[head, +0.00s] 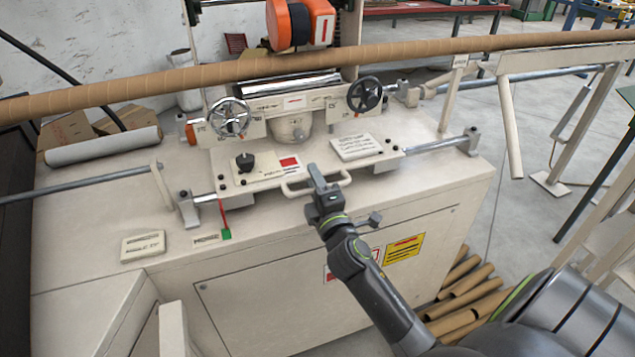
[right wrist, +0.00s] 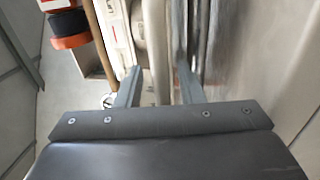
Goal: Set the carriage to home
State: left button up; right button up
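The carriage (head: 225,176) is a cream plate on two steel rods (head: 437,146), with two handwheels, a black knob and a cream front handle (head: 300,190). A red pointer (head: 222,215) hangs from its left front, just above a green mark (head: 226,234) on the machine top. My right gripper (head: 318,178) is at the handle, its fingers over the handle's right part. In the right wrist view the fingers (right wrist: 158,78) stand apart, with cream parts seen between them; I cannot tell whether they touch the handle. My left gripper is not in view.
A long cardboard tube (head: 420,50) crosses above the carriage. Label plates (head: 143,246) lie on the machine top (head: 100,205). Rod end blocks (head: 188,210) stand at both sides. Brown tubes (head: 462,300) lie on the floor at lower right.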

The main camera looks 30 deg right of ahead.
pick_arm(q)
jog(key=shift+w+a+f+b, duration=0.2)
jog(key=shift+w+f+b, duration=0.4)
jog(key=shift+b, duration=0.6)
pick_arm(e)
jog(key=v, duration=1.7)
jog(key=shift+s, duration=0.15)
jog(key=shift+f, duration=0.1)
